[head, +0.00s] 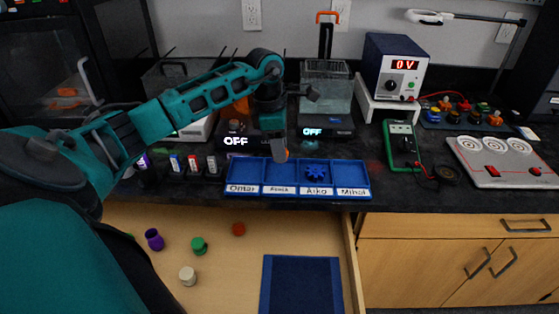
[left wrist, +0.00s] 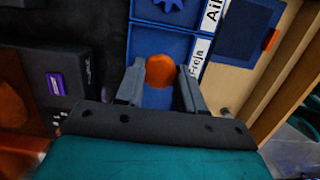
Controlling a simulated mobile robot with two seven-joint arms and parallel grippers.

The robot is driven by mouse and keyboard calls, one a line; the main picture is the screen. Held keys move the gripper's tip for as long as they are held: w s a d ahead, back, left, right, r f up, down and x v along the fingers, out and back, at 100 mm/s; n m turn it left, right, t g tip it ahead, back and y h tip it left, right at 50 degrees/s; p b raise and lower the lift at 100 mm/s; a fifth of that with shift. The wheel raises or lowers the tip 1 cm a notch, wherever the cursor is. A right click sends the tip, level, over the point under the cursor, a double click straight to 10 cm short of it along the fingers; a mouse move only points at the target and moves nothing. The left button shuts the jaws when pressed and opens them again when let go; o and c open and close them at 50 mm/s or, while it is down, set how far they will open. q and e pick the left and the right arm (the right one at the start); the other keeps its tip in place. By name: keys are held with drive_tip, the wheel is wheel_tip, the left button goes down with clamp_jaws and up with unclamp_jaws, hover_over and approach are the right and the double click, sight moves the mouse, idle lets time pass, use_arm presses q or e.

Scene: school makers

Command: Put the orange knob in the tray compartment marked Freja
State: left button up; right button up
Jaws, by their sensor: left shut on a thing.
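The orange knob (left wrist: 160,70) is between the fingers of my left gripper (left wrist: 160,88) in the left wrist view. The gripper is shut on it. In the head view, the left gripper (head: 280,152) points down over the rear part of the blue tray (head: 246,193). The knob appears above the compartment marked Freja (left wrist: 152,45), second from the left; its exact height is hard to tell. A blue gear (head: 315,173) lies in the Aiko compartment. The Omar and Mihai compartments look empty. My right gripper is not in view.
Below the tray is an open drawer with a purple piece (head: 154,239), a green piece (head: 199,246), a cream piece (head: 188,275), a red-orange piece (head: 238,229) and a blue mat (head: 300,285). Small bottles (head: 194,164) stand left of the tray; a green multimeter (head: 402,147) lies right.

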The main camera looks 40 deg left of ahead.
use_arm(q)
drive_tip(key=shift+f, duration=2.4)
drive_tip(key=shift+f+b, duration=0.15)
drive_tip(key=shift+b, duration=0.15)
drive_tip(key=o, duration=1)
wheel_tip(320, 180, up, 12)
drive_tip(key=s+a+p, duration=0.1)
drive_tip(key=shift+a, duration=0.2)
drive_tip(key=shift+s+d, duration=0.1)
